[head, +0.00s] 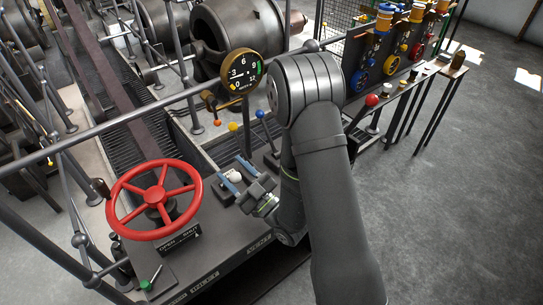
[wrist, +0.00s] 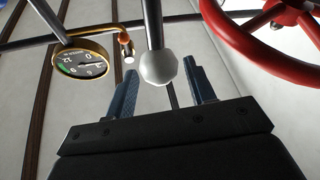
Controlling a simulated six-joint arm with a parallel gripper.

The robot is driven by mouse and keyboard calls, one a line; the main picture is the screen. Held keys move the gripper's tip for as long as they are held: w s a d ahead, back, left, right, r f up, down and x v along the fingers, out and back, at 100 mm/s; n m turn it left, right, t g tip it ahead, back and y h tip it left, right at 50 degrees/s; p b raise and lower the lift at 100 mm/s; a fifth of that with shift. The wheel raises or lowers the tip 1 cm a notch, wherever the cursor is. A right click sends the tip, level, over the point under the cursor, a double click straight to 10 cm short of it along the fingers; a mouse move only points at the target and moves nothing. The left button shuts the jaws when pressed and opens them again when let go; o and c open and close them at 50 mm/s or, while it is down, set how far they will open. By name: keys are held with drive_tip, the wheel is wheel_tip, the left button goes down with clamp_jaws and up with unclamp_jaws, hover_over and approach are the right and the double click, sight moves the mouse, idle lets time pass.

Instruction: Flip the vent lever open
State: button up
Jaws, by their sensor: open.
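My gripper (head: 234,171) is open above the dark console, its two blue fingers spread. A lever with a white ball knob (head: 233,177) is at the fingers. In the wrist view the white knob (wrist: 159,68) shows between the two fingertips of my gripper (wrist: 166,72), with a gap on each side, and its dark rod runs to the top edge. Levers with a yellow knob (head: 233,127), a blue knob (head: 260,114) and a red knob (head: 372,99) stand farther along.
A red handwheel (head: 155,200) with an open/shut plate (head: 180,240) is left of my gripper. A round gauge (head: 243,71) and a small orange-knobbed valve (head: 217,122) are behind it. A grey rail crosses the scene. Open floor (head: 470,200) lies right.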

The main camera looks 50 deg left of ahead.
drive_tip(key=w+d+r, duration=0.8)
drive_tip(key=shift+w, duration=0.3)
drive_tip(key=shift+a, duration=0.1)
idle(0.5)
drive_tip(key=s+a+f, duration=0.3)
drive_tip(key=s+a, duration=0.1)
drive_tip(key=s+a+f, duration=0.4)
drive_tip(key=shift+s+f, duration=0.3)
drive_tip(key=shift+s, duration=0.05)
drive_tip(key=shift+w+d+f, duration=0.1)
drive_tip(key=shift+f, duration=1.2)
